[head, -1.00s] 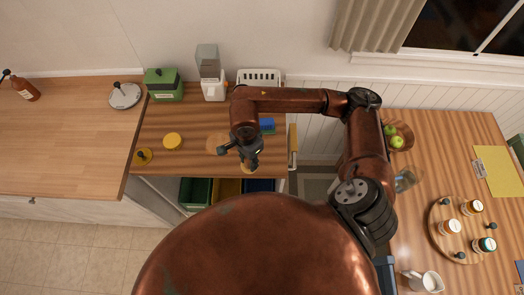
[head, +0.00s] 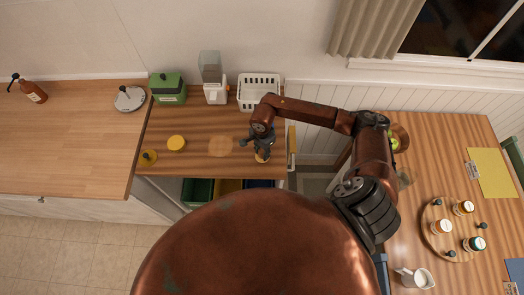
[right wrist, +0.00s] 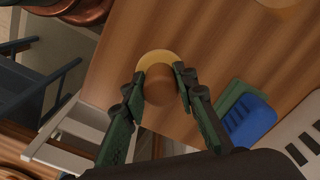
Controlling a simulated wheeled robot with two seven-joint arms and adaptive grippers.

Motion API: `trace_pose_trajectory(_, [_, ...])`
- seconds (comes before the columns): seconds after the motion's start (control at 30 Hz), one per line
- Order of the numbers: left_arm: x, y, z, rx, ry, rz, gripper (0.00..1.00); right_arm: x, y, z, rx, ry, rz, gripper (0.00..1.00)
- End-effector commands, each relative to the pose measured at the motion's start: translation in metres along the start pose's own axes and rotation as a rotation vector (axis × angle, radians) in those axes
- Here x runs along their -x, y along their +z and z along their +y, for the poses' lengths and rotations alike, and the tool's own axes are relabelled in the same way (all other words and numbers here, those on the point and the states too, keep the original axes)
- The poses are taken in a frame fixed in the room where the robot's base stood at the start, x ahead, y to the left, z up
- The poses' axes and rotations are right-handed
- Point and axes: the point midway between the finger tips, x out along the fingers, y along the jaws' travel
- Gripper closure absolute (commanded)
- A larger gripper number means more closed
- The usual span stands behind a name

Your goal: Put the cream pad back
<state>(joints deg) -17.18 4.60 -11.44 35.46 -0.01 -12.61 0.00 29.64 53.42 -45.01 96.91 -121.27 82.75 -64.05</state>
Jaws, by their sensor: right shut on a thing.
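The cream pad (right wrist: 158,57) is a round pale disc with a brown wooden knob (right wrist: 160,86), seen in the right wrist view. My right gripper (right wrist: 161,80) is shut on the knob, one finger on each side. In the head view the gripper (head: 261,150) is over the right end of the striped wooden counter (head: 200,120), and a little of the pad (head: 262,157) shows below it. I cannot tell whether the pad touches the counter. My left gripper is not in view.
A flat tan round patch (head: 220,146) lies left of the gripper. A white basket (head: 259,92) stands behind. A blue block (right wrist: 248,120) is near the gripper.

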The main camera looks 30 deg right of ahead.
Motion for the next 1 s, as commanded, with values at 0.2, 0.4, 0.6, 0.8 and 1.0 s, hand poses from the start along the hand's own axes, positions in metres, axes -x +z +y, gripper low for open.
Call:
trace_pose_trajectory(0.2, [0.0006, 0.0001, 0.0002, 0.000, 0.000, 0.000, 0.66, -0.0026, 0.0006, -0.0003, 0.001, -0.001, -0.001, 0.93])
trace_pose_trajectory(0.4, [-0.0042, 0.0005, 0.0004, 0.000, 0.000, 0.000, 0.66, -0.0064, 0.0004, -0.0002, 0.001, -0.001, 0.000, 0.93])
trace_pose_trajectory(0.6, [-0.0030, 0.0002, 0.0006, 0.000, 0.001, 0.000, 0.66, -0.0054, 0.0005, 0.0002, 0.001, 0.000, 0.000, 0.61])
trace_pose_trajectory(0.8, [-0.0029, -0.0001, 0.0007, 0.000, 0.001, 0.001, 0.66, -0.0053, 0.0005, 0.0001, 0.001, 0.000, 0.000, 0.56])
trace_pose_trajectory(1.0, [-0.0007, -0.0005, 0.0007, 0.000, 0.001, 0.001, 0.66, -0.0032, 0.0007, 0.0001, 0.000, 0.000, 0.000, 0.56])
